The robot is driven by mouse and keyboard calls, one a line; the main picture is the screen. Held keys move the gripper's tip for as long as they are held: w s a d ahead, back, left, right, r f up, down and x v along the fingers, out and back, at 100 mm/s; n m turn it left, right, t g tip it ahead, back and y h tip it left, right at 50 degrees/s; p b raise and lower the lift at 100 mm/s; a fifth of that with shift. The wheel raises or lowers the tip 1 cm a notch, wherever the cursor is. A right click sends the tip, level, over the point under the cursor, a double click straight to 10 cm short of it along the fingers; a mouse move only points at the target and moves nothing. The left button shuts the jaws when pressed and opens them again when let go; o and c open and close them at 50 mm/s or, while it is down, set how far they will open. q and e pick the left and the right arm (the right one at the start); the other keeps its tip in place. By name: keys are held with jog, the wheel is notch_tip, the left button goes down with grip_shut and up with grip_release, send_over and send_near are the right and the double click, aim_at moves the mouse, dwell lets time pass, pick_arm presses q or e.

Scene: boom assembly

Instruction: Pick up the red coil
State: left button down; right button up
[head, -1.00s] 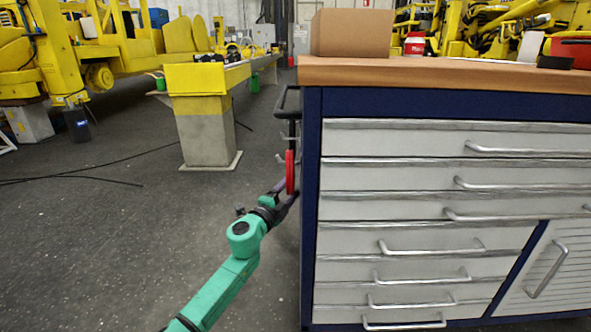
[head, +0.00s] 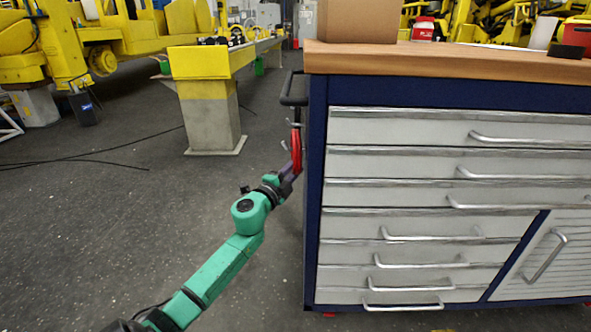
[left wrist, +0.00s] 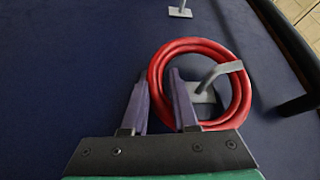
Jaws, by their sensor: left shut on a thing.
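The red coil (left wrist: 208,47) hangs on a grey hook (left wrist: 222,70) on the dark blue side panel of the drawer cabinet. In the head view the coil (head: 296,150) shows nearly edge-on, beside the cabinet's left side. My left gripper (left wrist: 160,85) is at the coil's left part, with its purple fingers on either side of the red strands. It is shut on the coil, which is still around the hook. The left gripper (head: 290,172) also shows in the head view, at the coil's lower end. My right gripper is not in view.
The drawer cabinet (head: 420,163) fills the right, with a black handle bar (head: 292,100) at its left side. Another grey hook (left wrist: 180,11) is on the panel. A concrete post (head: 212,115) stands further back. The floor (head: 120,215) left of my arm is mostly clear, with black cables.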

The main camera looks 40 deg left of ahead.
pick_arm(q)
jog(key=shift+r+p, duration=0.4)
jog(key=shift+r, duration=0.45)
jog(key=s+a, duration=1.1)
jog(key=a, duration=0.3)
jog(key=shift+a+f, duration=0.2)
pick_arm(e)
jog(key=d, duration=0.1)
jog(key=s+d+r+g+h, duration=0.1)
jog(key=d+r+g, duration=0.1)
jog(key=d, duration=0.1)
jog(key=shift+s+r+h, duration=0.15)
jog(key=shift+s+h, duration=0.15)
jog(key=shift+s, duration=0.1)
pick_arm(q)
jog(key=shift+w+p, duration=0.1)
jog(key=shift+p, duration=0.2)
